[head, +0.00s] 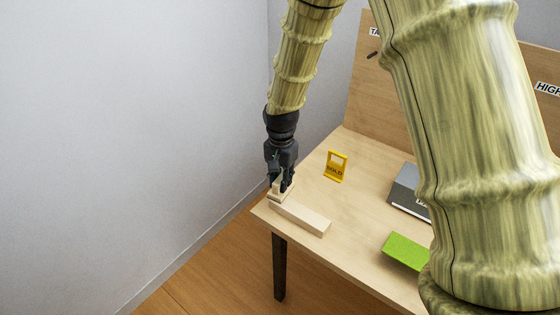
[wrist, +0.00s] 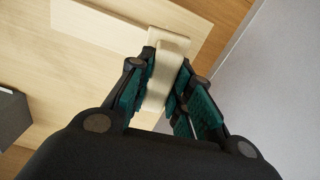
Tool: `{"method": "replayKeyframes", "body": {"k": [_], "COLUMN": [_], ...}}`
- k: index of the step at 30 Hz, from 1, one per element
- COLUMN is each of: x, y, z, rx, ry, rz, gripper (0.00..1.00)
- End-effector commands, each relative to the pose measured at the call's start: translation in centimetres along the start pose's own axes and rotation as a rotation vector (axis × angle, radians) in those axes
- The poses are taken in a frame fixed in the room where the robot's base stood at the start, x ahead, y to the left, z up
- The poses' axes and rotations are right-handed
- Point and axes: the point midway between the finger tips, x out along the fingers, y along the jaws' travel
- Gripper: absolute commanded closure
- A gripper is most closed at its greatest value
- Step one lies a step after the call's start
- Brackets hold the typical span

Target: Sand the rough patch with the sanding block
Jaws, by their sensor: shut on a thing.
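My gripper (head: 283,184) is at the left corner of the table and points down. It is shut on the pale wooden sanding block (head: 277,194). In the wrist view the block (wrist: 166,70) sits between the teal-padded fingers of my gripper (wrist: 160,92). A pale wooden board (head: 303,218) lies on the table, and the block is at its left end. The board also shows in the wrist view (wrist: 125,20). I cannot tell whether the block touches the board. I cannot make out a rough patch on the visible wood.
A grey box (head: 406,186) and a green block (head: 404,251) are to the right. A wall (head: 130,130) is at the left. My arm hides the table's right side.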

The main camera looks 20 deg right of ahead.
Motion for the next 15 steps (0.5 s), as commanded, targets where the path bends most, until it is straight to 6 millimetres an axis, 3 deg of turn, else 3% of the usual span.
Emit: {"method": "replayKeyframes", "body": {"k": [15], "x": [-4.8], "y": [0.1], "z": [-0.1], "rx": [0.001], "ry": [0.0], "rz": [0.001], "gripper": [1.0]}}
